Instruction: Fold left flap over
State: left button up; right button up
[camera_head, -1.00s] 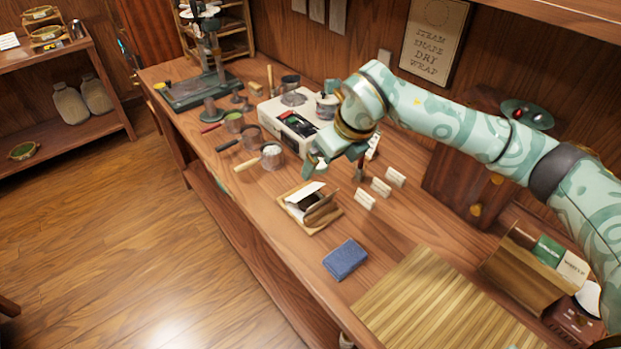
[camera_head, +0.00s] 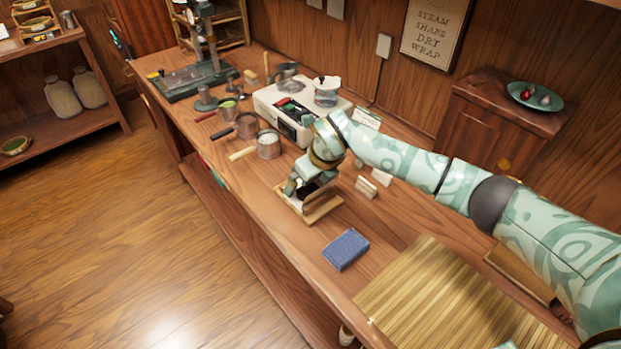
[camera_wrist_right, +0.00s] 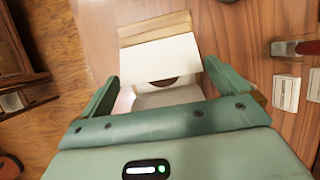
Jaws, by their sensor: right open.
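My right gripper (camera_head: 296,188) is open over the wrapper on a small wooden board (camera_head: 322,216). In the right wrist view, its two fingers (camera_wrist_right: 161,72) stand on either side of a pale paper flap (camera_wrist_right: 160,57). The flap lies across the wrapper, and the far fingertip ends are beside its edges; I cannot tell whether they touch. A dark rounded edge of the tea cake (camera_wrist_right: 165,81) shows below the flap. A greyish wrapper part (camera_wrist_right: 168,97) is nearer the palm. The gripper hides much of the wrapper in the head view. My left gripper is out of view.
A blue cloth (camera_head: 346,250) lies in front of the board, and a bamboo mat (camera_head: 430,295) lies to the right. Small cards (camera_head: 366,187) stand close behind my right gripper. Handled pots (camera_head: 268,146) and a white machine (camera_head: 276,101) stand further left.

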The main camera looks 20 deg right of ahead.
jog(key=c, duration=0.7)
jog(key=shift+s+d+f+t+y, duration=0.15)
jog(key=shift+s+f+t+y, duration=0.2)
jog(key=shift+t, duration=0.45)
jog(key=shift+s+f+t+y, duration=0.1)
jog(key=shift+f+t+y, duration=0.2)
jog(key=shift+t, duration=0.3)
jog(key=o, duration=0.7)
jog(key=shift+r, duration=0.1)
